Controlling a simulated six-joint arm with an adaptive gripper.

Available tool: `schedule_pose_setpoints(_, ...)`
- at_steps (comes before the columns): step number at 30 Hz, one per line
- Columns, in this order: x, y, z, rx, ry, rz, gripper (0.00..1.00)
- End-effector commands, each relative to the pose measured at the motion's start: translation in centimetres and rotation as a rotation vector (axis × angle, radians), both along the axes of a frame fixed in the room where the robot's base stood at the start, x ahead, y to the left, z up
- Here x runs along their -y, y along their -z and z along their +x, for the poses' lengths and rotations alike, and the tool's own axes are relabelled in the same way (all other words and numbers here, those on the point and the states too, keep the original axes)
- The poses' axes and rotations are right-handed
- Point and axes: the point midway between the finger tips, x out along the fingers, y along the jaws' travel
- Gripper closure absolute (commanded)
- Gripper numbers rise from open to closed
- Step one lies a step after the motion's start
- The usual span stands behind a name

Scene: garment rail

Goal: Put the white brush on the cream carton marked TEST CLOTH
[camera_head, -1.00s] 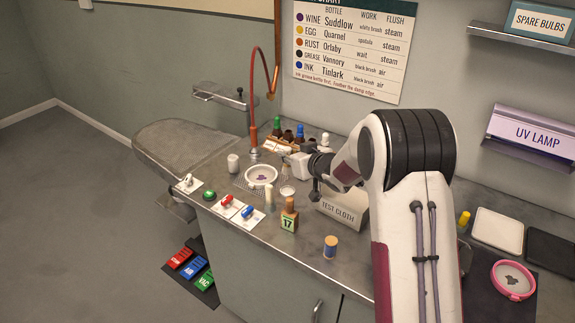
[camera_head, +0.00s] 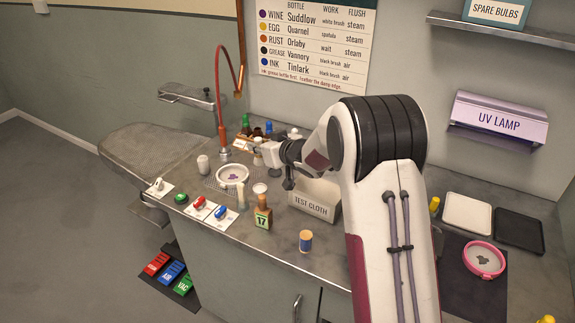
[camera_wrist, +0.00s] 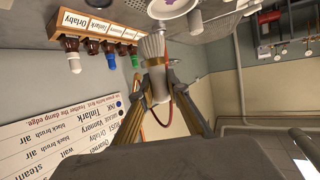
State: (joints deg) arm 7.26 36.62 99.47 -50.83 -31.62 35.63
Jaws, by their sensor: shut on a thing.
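In the wrist view the white brush (camera_wrist: 152,46) stands between the two fingers of my gripper (camera_wrist: 157,70), which are shut on it. In the head view my gripper (camera_head: 259,158) is over the back of the bench, left of and behind the carton; the brush is hard to make out there. The cream carton marked TEST CLOTH (camera_head: 313,205) sits on the bench below my wrist. My arm covers part of its right side and top.
A white dish (camera_head: 232,174) with a purple stain lies left of the carton. Several bottles (camera_head: 258,130) stand at the back, near a red hose (camera_head: 219,90).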

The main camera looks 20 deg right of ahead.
Motion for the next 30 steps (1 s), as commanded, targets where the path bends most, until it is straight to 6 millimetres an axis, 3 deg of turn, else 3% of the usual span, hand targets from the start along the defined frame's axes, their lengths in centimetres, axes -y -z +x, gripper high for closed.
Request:
schedule_pose_setpoints(8, 2.8, -3.6, -0.5, 0.005, 0.042, -0.001, 1.0)
schedule_pose_setpoints(18, 8.3, -8.0, -4.2, 0.004, 0.179, 0.0, 1.0)
schedule_pose_setpoints(24, 11.6, -9.4, -7.5, 0.003, 0.278, 0.0, 1.0)
schedule_pose_setpoints(30, 13.5, -9.2, -10.2, 0.0, 0.349, 0.001, 1.0)
